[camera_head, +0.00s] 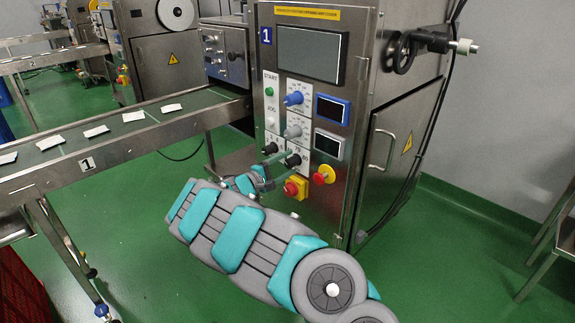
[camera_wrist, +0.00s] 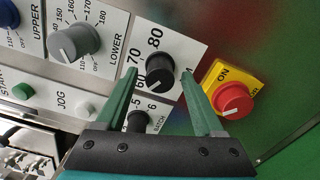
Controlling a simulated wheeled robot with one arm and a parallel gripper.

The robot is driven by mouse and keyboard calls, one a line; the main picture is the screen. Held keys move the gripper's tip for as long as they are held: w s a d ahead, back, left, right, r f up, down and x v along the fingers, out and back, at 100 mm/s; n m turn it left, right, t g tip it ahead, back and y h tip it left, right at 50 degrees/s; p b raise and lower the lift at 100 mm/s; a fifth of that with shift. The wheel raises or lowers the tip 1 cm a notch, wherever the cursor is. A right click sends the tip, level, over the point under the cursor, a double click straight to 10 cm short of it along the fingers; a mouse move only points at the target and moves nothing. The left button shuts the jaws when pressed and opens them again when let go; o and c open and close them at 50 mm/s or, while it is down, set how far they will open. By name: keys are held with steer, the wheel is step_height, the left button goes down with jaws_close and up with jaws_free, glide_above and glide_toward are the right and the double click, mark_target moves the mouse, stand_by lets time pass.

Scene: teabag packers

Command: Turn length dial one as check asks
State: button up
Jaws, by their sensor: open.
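The machine front marked 1 (camera_head: 266,36) carries the control panel. A black dial (camera_wrist: 160,75), with 60, 70 and 80 legible around it, appears to be the length dial. Its white mark points down and left in the wrist view. It also shows in the head view (camera_head: 293,160), partly behind my gripper. My gripper (camera_wrist: 161,72) is open, with one green finger on each side of this dial. I cannot tell whether either finger touches it. In the head view my gripper (camera_head: 288,157) reaches the panel's lower part. No check request is legible.
A black batch dial (camera_wrist: 138,121) sits close to the left finger. A red switch (camera_wrist: 233,100) on a yellow plate is close to the right finger. A grey lower dial (camera_wrist: 74,42) and blue upper dial (camera_head: 293,99) are nearby. A conveyor (camera_head: 119,129) with white packets stands left.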

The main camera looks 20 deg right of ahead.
steer(key=v, duration=0.7)
steer(key=shift+a, duration=0.15)
steer(key=s+d+r+m+g, duration=0.45)
steer(key=s+d+r, duration=0.3)
steer(key=s, duration=0.25)
steer(key=s+d+r+m+g+y, duration=0.1)
steer(key=s+r+m+g+y, duration=0.1)
steer(key=s, duration=0.5)
steer(key=s+d+r+m+g+y, duration=0.1)
steer(key=s+r+m+g+y, duration=0.15)
steer(key=s, duration=0.45)
steer(key=s+a+f+n+y+p, duration=0.1)
steer(key=s+a+f+y, duration=0.2)
steer(key=s+a+y, duration=0.3)
steer(key=s+a+f+t+y+p, duration=0.1)
steer(key=s+a+y, duration=0.5)
steer(key=s+a, duration=1)
steer(key=s+f+p, duration=0.1)
steer(key=s+f, duration=0.1)
steer(key=s, duration=0.1)
steer(key=shift+s+a+f+n, duration=0.2)
steer(key=shift+s+n, duration=0.05)
steer(key=shift+n, duration=0.15)
steer(key=shift+y, duration=0.25)
